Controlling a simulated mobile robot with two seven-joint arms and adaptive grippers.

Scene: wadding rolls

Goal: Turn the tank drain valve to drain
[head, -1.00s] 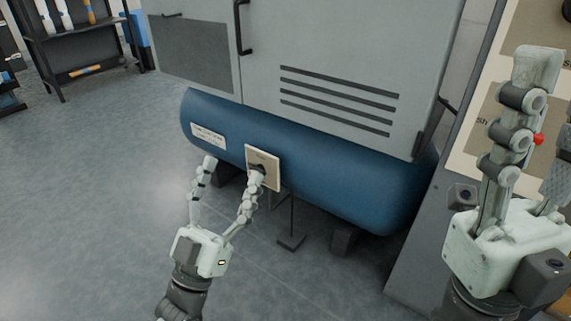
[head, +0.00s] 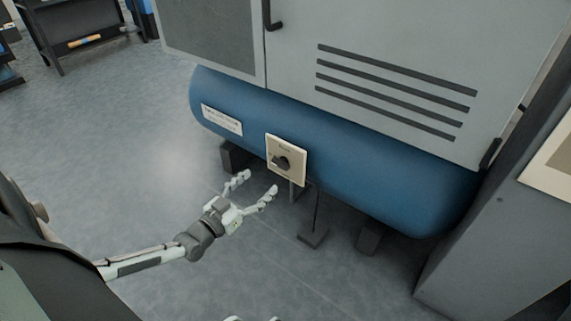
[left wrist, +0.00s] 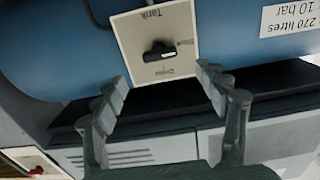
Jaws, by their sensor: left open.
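The drain valve is a black knob (head: 281,162) on a square cream plate (head: 292,148) fixed to the front of the blue tank (head: 350,175). In the left wrist view the knob (left wrist: 158,52) and its plate (left wrist: 135,42) appear upside down. The words Tank, Shut and Drain are on the plate. The knob's handle lies roughly sideways there, its pale-marked end towards the right. My left gripper (head: 258,183) is open and empty, in front of and below the plate, apart from the knob. Its fingers (left wrist: 162,78) spread on either side below the knob in the wrist view.
A grey cabinet (head: 385,50) with slots sits above the tank. A dark pedal-like foot (head: 313,236) and tank feet stand below it. A grey panel (head: 500,240) rises at the right. Pale tips, perhaps my right gripper, show at the bottom edge.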

